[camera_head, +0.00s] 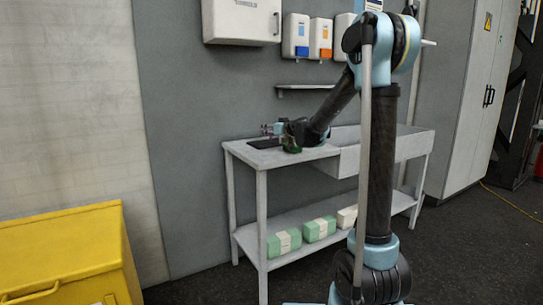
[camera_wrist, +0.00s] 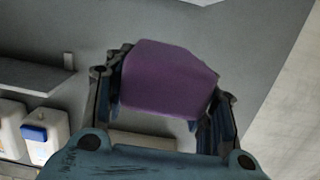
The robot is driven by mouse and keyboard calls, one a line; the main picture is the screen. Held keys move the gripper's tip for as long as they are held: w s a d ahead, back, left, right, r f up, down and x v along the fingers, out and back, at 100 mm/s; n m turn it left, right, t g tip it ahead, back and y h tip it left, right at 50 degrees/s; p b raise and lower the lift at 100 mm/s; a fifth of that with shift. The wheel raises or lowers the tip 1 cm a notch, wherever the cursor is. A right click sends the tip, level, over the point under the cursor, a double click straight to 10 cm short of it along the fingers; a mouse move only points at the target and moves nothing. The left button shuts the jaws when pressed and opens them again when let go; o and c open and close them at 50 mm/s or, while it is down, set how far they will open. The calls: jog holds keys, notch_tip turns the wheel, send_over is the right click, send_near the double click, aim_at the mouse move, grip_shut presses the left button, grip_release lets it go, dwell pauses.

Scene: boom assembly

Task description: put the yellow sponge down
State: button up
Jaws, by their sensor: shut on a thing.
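In the wrist view, my gripper (camera_wrist: 164,98) is shut on a purple block (camera_wrist: 168,75), with one finger on each side of it. The block looks like a sponge, but its colour is purple; I see no yellow sponge in either view. In the head view, my gripper (camera_head: 292,135) is low over the left part of the sink table (camera_head: 270,157), near the basin and tap. The held block cannot be made out there. Whether it touches the table cannot be told.
Green-and-white packs (camera_head: 284,243) lie on the table's lower shelf. Dispensers (camera_head: 296,36) and a small wall shelf (camera_head: 305,87) are on the wall behind. A yellow bin (camera_head: 70,255) stands at the left, and a grey cabinet (camera_head: 468,100) at the right.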

jog(key=shift+w+a+f, duration=0.1)
jog(key=shift+w+f, duration=0.1)
send_over(270, 155)
notch_tip(270, 155, down, 4)
jog(key=shift+f, duration=2.85)
jog(key=shift+s, duration=0.1)
jog(key=o, duration=0.9)
jog(key=shift+o, duration=0.2)
jog(key=shift+s, duration=0.1)
